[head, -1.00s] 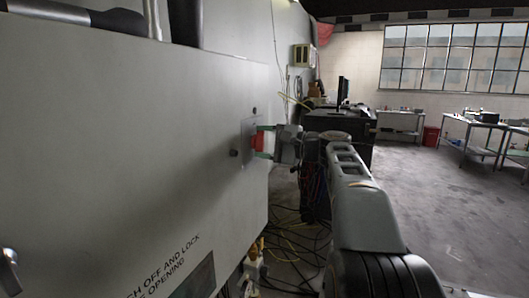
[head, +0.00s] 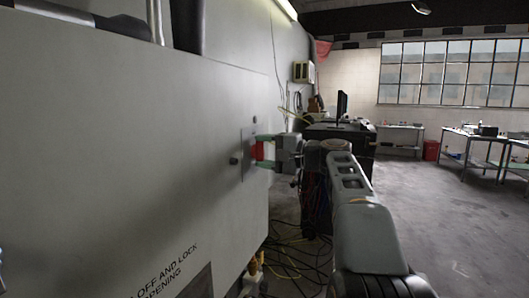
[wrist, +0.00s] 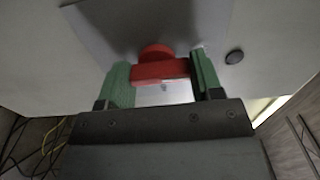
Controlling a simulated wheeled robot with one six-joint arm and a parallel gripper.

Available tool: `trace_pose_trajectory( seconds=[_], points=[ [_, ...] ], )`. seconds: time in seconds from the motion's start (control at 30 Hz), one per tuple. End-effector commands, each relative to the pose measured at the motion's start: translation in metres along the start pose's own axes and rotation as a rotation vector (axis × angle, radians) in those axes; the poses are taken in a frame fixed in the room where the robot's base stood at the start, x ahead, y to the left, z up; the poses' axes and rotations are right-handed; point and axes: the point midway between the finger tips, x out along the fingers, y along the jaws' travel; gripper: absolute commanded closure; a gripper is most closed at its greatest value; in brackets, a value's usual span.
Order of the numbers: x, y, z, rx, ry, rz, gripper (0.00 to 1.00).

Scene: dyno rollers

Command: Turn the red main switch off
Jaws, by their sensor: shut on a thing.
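The red main switch (head: 259,151) sits on a grey plate (head: 247,156) on the side of the large grey cabinet. In the wrist view the red switch (wrist: 160,70) shows a round hub with a bar handle lying across the picture. My gripper (head: 264,151) has green fingers, one at each end of the bar. It also shows in the wrist view (wrist: 160,76), where it is shut on the switch handle. The right finger touches the bar's end; the left finger lies close against the other end.
The grey cabinet (head: 120,150) fills the left side, with lettering low on it. A dark round knob (wrist: 234,56) stands beside the plate. Yellow and black cables (head: 290,258) lie on the floor below. Open floor (head: 440,220) and workbenches are to the right.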

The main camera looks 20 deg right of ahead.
Motion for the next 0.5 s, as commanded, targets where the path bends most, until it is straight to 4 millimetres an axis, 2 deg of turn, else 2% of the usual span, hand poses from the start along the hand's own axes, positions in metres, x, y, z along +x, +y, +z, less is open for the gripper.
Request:
trace_pose_trajectory(
  seconds=[0.03, 0.07, 0.1, 0.3, 0.5],
  points=[
    [-0.0001, -0.0003, 0.0000, -0.003, 0.001, 0.000, 0.64],
    [-0.0001, -0.0003, 0.0000, -0.003, 0.001, 0.000, 0.39],
    [-0.0001, -0.0004, 0.0000, -0.003, 0.001, 0.000, 0.35],
    [-0.0001, -0.0002, 0.0000, -0.002, 0.001, 0.000, 0.16],
    [-0.0001, -0.0001, 0.0001, -0.001, 0.000, 0.000, 0.14]
  ],
)
